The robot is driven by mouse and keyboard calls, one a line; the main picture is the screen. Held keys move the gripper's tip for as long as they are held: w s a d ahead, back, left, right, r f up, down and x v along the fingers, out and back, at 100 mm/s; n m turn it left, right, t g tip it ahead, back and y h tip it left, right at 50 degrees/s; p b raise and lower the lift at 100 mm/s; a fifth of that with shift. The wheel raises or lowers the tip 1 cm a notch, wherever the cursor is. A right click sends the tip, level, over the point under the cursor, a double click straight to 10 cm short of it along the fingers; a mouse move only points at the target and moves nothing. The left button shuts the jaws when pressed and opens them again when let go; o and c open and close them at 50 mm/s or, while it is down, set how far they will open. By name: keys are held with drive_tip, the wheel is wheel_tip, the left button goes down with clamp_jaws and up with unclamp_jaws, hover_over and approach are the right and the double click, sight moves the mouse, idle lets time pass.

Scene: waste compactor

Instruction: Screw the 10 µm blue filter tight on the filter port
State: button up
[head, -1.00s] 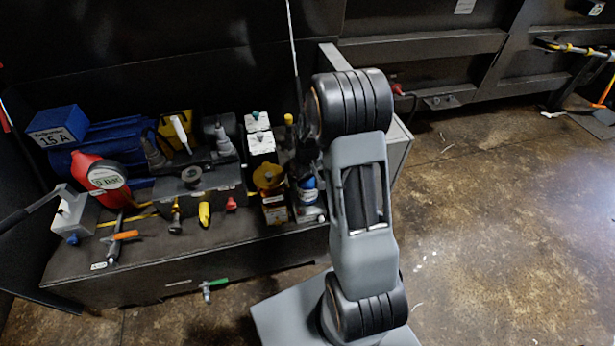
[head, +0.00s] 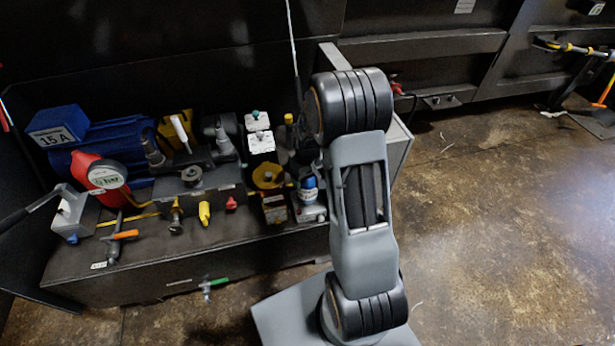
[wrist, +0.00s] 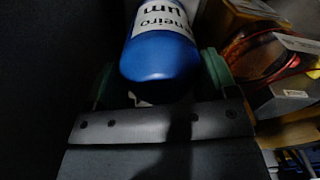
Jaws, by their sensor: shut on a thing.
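The blue filter (wrist: 160,55) is large in the wrist view, with a blue rounded end and a white label with dark, upside-down lettering. My gripper (wrist: 160,85) is shut on it, with a green finger pad at each side. In the head view the blue filter (head: 309,184) shows small and upright beside my arm, at the right end of the bench. My arm covers part of that area, and my gripper is mostly hidden there. The filter port is not clearly visible, so I cannot tell how the filter sits on it.
The dark bench (head: 150,262) carries a red gauge unit (head: 92,172), a blue motor (head: 118,142) labelled 15 A, a dark valve block (head: 200,190) and a yellow-topped unit (head: 267,177). These stand close left of the filter. Open floor (head: 500,230) lies to the right.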

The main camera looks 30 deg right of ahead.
drive_tip(key=m, duration=0.5)
drive_tip(key=shift+c, duration=0.4)
drive_tip(key=m, duration=0.5)
drive_tip(key=shift+p, duration=0.35)
drive_tip(key=m, duration=0.5)
drive_tip(key=shift+m, duration=0.3)
drive_tip(key=m, duration=0.5)
